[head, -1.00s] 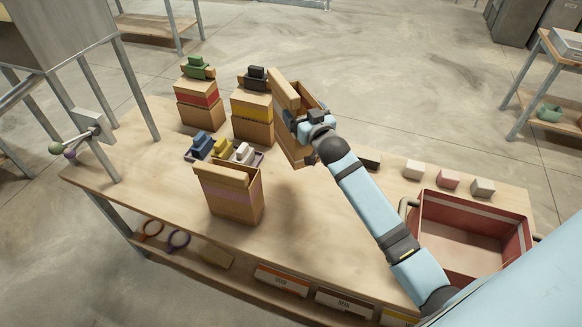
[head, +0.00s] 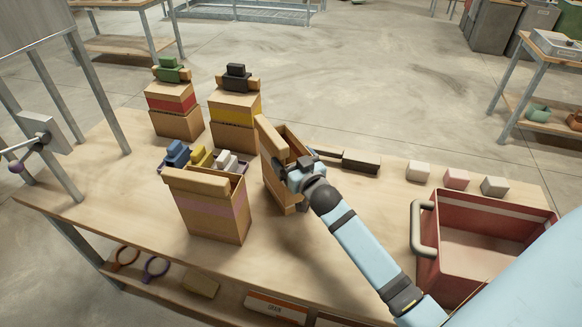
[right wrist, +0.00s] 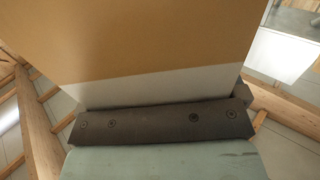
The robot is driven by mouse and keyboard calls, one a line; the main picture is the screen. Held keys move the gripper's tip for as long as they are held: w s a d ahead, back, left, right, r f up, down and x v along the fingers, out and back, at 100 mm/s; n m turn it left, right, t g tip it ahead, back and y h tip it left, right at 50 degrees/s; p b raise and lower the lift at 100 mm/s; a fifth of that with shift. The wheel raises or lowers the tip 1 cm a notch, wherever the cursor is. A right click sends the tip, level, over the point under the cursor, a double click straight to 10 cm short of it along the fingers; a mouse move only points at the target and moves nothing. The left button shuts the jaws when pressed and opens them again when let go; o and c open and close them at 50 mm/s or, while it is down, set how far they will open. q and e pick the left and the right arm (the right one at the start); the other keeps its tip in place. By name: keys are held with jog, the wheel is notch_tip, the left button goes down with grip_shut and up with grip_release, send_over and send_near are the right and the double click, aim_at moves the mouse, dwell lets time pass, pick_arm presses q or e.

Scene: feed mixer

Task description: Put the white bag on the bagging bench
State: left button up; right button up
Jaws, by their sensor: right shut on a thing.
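The held bag (head: 270,165) is an open-topped brown paper bag. In the right wrist view the bag (right wrist: 150,45) shows a white band along its lower part. My right gripper (head: 297,178) is shut on its near right side. The bag is nearly upright over the middle of the wooden bench (head: 300,245). Its base is low, at or just above the bench top; I cannot tell if it touches. My left gripper is not in view.
A pink-banded bag (head: 210,212) stands close left. Red-banded (head: 172,100) and yellow-banded (head: 235,112) bags stand behind, topped with blocks. A tray (head: 243,168) holds coloured blocks. Dark-and-wood tools (head: 345,158) lie behind; a red crate (head: 428,210) and small blocks (head: 456,179) are right.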

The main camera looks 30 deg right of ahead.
jog(key=shift+f, duration=0.7)
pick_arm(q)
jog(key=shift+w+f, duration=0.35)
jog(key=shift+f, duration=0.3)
pick_arm(e)
jog(key=o, duration=1.3)
jog(key=shift+w+f, duration=0.1)
jog(key=shift+w, duration=0.05)
jog(key=shift+o, duration=0.2)
pick_arm(q)
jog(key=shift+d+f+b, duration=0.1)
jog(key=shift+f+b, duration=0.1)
jog(key=shift+b, duration=0.2)
pick_arm(e)
jog(key=s, duration=1.2)
jog(key=shift+a+r, duration=0.2)
jog(key=shift+a, duration=0.2)
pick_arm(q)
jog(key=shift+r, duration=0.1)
